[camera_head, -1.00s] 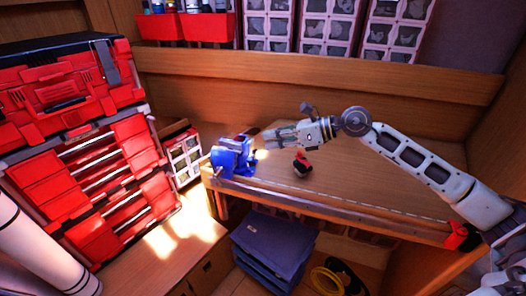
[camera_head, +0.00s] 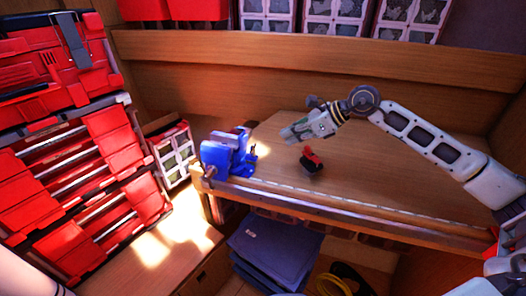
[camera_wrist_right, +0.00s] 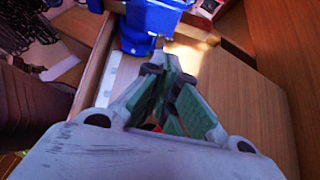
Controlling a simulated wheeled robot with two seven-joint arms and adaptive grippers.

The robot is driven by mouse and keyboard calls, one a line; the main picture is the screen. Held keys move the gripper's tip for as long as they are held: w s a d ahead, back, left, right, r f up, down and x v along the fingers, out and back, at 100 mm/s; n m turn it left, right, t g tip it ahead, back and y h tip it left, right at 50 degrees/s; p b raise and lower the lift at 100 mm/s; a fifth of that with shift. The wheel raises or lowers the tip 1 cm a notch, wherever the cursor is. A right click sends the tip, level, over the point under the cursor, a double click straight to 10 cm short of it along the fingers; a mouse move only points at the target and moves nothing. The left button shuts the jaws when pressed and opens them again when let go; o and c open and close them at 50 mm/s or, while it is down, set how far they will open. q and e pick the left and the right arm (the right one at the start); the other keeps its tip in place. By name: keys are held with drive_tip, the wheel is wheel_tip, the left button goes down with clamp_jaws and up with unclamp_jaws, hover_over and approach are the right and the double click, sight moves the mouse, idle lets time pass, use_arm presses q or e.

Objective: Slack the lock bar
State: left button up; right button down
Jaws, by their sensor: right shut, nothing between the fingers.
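A blue vise (camera_head: 217,157) is mounted at the left front corner of the wooden workbench (camera_head: 375,180). A dark end, perhaps of its bar, shows at its front left, but I cannot clearly make out a lock bar. My right gripper (camera_head: 284,134) is shut and empty, to the right of the vise and apart from it, above the bench. In the right wrist view, the shut fingers (camera_wrist_right: 170,52) point toward the blue vise (camera_wrist_right: 150,20), whose upper part is cut off by the frame. My left gripper is not in view.
A small red and black object (camera_head: 312,161) lies on the bench below my right gripper. A red tool cabinet (camera_head: 75,180) stands at left. Blue stacked bins (camera_head: 275,245) and a yellow coil (camera_head: 332,284) are below the bench. The bench's right part is clear.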

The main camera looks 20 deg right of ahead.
sight(253, 151)
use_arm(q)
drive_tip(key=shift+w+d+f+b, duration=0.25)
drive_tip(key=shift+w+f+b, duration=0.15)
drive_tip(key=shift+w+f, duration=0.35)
use_arm(e)
drive_tip(key=shift+w+d+f, duration=0.2)
drive_tip(key=shift+w+f, duration=0.35)
drive_tip(key=shift+f, duration=0.15)
drive_tip(key=shift+s, duration=0.15)
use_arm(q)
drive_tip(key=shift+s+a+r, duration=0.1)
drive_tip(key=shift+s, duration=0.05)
use_arm(e)
drive_tip(key=shift+a, duration=0.15)
drive_tip(key=shift+p+x, duration=0.95)
drive_tip(key=shift+x, duration=3.15)
drive_tip(key=shift+w+a+f, duration=0.4)
drive_tip(key=shift+w, duration=0.1)
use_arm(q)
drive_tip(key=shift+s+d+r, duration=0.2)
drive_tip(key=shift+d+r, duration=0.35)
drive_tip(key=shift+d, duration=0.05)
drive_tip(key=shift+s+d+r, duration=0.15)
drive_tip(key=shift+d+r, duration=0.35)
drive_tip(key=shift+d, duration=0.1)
use_arm(e)
drive_tip(key=shift+f, duration=0.1)
